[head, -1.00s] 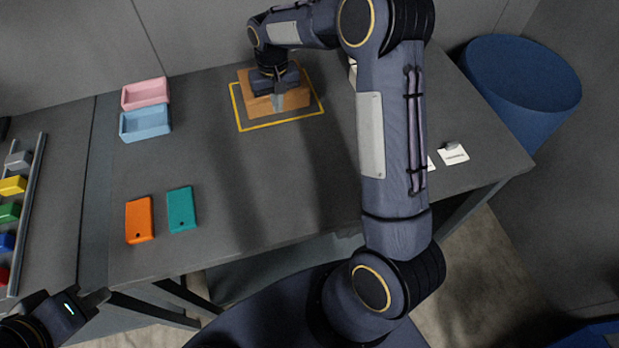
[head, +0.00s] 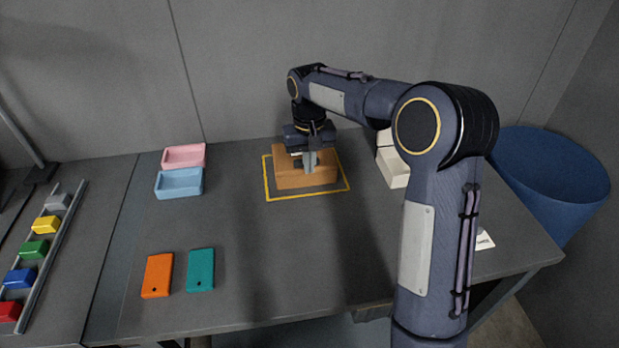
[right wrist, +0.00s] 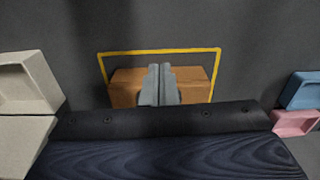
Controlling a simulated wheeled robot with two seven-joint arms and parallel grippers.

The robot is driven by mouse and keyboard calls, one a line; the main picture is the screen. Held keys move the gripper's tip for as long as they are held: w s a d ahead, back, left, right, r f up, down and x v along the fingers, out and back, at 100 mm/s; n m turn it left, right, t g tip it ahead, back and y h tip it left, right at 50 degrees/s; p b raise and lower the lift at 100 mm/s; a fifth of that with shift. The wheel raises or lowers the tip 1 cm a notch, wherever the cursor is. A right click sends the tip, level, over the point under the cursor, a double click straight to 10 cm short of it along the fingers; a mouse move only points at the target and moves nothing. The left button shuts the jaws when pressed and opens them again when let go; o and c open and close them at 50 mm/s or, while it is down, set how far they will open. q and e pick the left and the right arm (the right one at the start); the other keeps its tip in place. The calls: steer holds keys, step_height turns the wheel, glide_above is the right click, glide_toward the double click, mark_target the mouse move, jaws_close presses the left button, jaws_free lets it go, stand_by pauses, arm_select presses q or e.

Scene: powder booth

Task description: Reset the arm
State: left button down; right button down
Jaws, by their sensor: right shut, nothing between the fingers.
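My right gripper (head: 311,163) is shut and empty. In the head view it hangs over the front of a wooden block (head: 290,179) that sits inside a yellow outlined square (head: 308,195) on the table. In the right wrist view the closed fingers (right wrist: 159,84) are together in front of the wooden block (right wrist: 196,86); I cannot tell whether they touch it. My right arm reaches in from the lower right of the head view. My left gripper is not in view.
Pink (head: 184,157) and blue (head: 179,183) trays stand left of the square. Orange (head: 157,275) and teal (head: 201,270) plates lie nearer. A rail with coloured blocks (head: 34,249) is far left. A cream bin (head: 393,168) stands right of the square; a blue barrel (head: 552,183) is beyond the table's right end.

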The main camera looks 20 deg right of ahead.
steer(key=s+d+r+t+y, duration=0.1)
steer(key=s+r, duration=0.2)
steer(key=s, duration=0.4)
steer(key=s+r+t+y, duration=0.1)
steer(key=s+r, duration=0.3)
steer(key=s, duration=0.4)
steer(key=s+a+f+t+y, duration=0.1)
steer(key=s+a+f, duration=0.1)
steer(key=s, duration=0.5)
steer(key=s+a+f+t, duration=0.2)
steer(key=s+a+f, duration=0.1)
steer(key=s, duration=0.5)
steer(key=shift+s+n+t+y, duration=0.15)
steer(key=shift+n+t+y, duration=0.15)
steer(key=shift+y, duration=0.1)
